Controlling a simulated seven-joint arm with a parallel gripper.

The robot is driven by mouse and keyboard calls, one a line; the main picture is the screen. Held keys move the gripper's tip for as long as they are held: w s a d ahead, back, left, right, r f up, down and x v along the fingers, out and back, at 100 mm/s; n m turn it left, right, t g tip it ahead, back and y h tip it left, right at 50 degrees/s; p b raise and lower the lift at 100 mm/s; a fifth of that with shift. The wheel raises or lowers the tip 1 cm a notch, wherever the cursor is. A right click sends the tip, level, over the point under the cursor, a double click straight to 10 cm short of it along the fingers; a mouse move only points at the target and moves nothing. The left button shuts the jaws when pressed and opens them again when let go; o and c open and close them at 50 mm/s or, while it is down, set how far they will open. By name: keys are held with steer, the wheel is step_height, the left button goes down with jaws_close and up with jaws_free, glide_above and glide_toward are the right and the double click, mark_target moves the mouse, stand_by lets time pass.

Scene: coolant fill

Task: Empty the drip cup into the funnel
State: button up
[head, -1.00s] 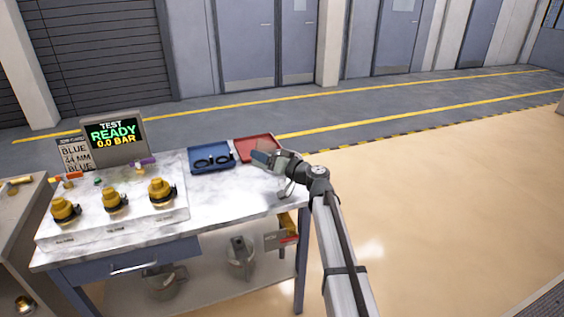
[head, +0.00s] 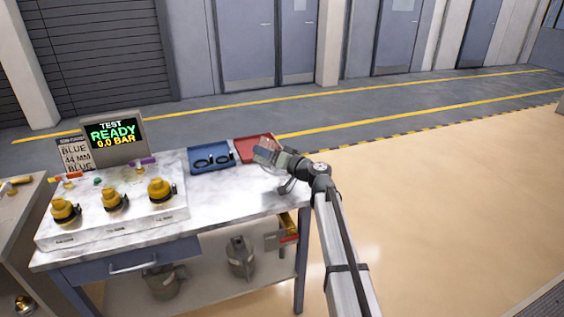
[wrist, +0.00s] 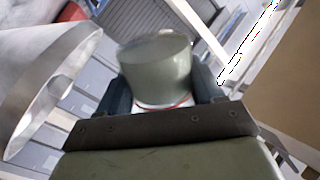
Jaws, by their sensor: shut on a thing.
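The drip cup (wrist: 158,65), a grey-green round cup, is between the two dark fingers of my gripper (wrist: 160,92) in the wrist view. My gripper is shut on it. The cup's lower part is hidden behind the gripper's dark front plate. A shiny metal cone, which looks like the funnel (wrist: 30,75), is at the left of the wrist view, beside the cup and apart from it. In the head view my gripper (head: 268,156) is over the bench's right end near the red tray. The cup and funnel are hard to make out there.
The red tray (head: 241,147) and a blue tray (head: 197,168) with dark rings lie at the bench's back edge. A fixture with several yellow caps (head: 115,201) and a screen reading READY (head: 113,131) stand left. Bare marble top (head: 225,200) lies between.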

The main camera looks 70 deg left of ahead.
steer(key=shift+w+r, duration=0.1)
steer(key=shift+w, duration=0.05)
steer(key=shift+w+a+f+m, duration=0.15)
steer(key=shift+f+m, duration=0.15)
steer(key=shift+m, duration=0.6)
steer(key=shift+f+m, duration=0.35)
steer(key=shift+m, duration=0.55)
stand_by(0.6)
steer(key=shift+r+m, duration=0.4)
steer(key=shift+m, duration=0.5)
stand_by(0.5)
steer(key=shift+w+f+m, duration=0.1)
steer(key=shift+f+m, duration=0.25)
steer(key=shift+m, duration=0.55)
stand_by(0.4)
steer(key=shift+w+a+r+m, duration=0.4)
steer(key=shift+w+m, duration=0.2)
steer(key=shift+m, duration=0.2)
stand_by(0.5)
steer(key=shift+w+a+f+m, duration=0.15)
steer(key=shift+f+m, duration=0.25)
steer(key=shift+m, duration=0.5)
stand_by(0.5)
